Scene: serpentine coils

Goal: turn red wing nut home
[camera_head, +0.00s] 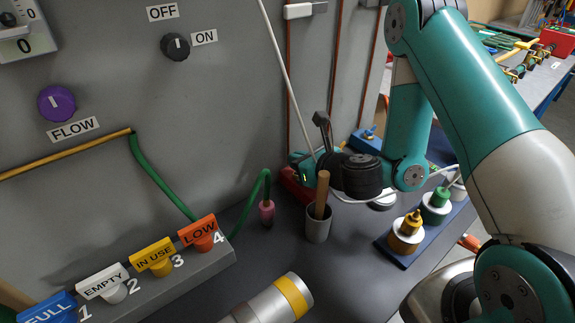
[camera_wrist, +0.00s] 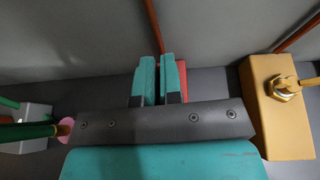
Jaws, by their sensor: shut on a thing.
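A red block (camera_wrist: 182,80) shows in the wrist view just behind and to the right of my gripper (camera_wrist: 158,72). The red block also shows in the head view (camera_head: 293,187), low against the wall, partly hidden by my gripper. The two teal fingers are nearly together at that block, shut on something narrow. The red wing nut itself is hidden by the fingers, so its angle cannot be told.
A yellow block (camera_wrist: 280,115) with a brass nut stands right of the gripper in the wrist view. A grey cup (camera_head: 318,224) with a wooden handle stands in front of my wrist. A blue tray (camera_head: 412,262) holds bottles at right. Copper pipes run up the wall.

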